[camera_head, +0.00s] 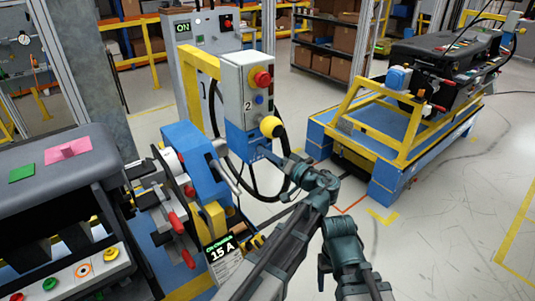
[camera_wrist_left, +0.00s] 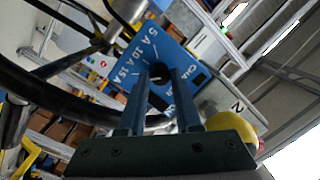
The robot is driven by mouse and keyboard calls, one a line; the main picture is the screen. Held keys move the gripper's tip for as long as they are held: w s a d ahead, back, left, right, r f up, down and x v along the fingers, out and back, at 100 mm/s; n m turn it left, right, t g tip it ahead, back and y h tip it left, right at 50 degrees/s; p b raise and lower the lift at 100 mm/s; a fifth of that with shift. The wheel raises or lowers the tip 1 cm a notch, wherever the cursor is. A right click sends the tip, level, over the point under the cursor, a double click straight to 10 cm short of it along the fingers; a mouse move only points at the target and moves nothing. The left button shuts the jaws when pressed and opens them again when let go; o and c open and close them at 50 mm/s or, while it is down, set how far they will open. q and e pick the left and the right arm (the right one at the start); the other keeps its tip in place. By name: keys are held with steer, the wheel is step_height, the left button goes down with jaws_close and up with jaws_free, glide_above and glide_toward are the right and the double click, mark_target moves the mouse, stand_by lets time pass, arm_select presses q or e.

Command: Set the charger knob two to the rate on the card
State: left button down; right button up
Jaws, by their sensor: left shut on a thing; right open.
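The card (camera_head: 225,261) stands at the lower middle of the head view and reads 15 A. Charger two (camera_head: 248,82) is a grey box marked 2 with a blue lower panel (camera_head: 248,141). In the left wrist view the panel (camera_wrist_left: 150,52) carries 5 A, 10 A and 15 A marks. The dark charger knob two (camera_wrist_left: 159,73) sits on this panel. My left gripper (camera_head: 265,153) is shut on the knob, with its fingers (camera_wrist_left: 158,82) on either side. The knob's pointer setting is too small to tell. My right gripper (camera_head: 322,278) is low, apart from the charger; its fingertips are unclear.
A black cable (camera_head: 272,196) loops below the charger. A blue clamp fixture (camera_head: 190,150) stands close left, a dashboard module (camera_head: 50,195) further left.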

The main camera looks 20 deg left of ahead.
arm_select(q)
steer(key=shift+m, duration=0.4)
steer(key=shift+s+f+m+t+y+b, duration=0.15)
steer(key=shift+m+t+b, duration=0.25)
steer(key=shift+m, duration=1.65)
steer(key=shift+w+r+m+t+y+b, duration=0.15)
steer(key=shift+m+b, duration=0.45)
steer(key=shift+m, duration=1.45)
steer(key=shift+f, duration=0.1)
steer(key=c, duration=0.6)
jaws_free()
steer(key=shift+s, duration=0.15)
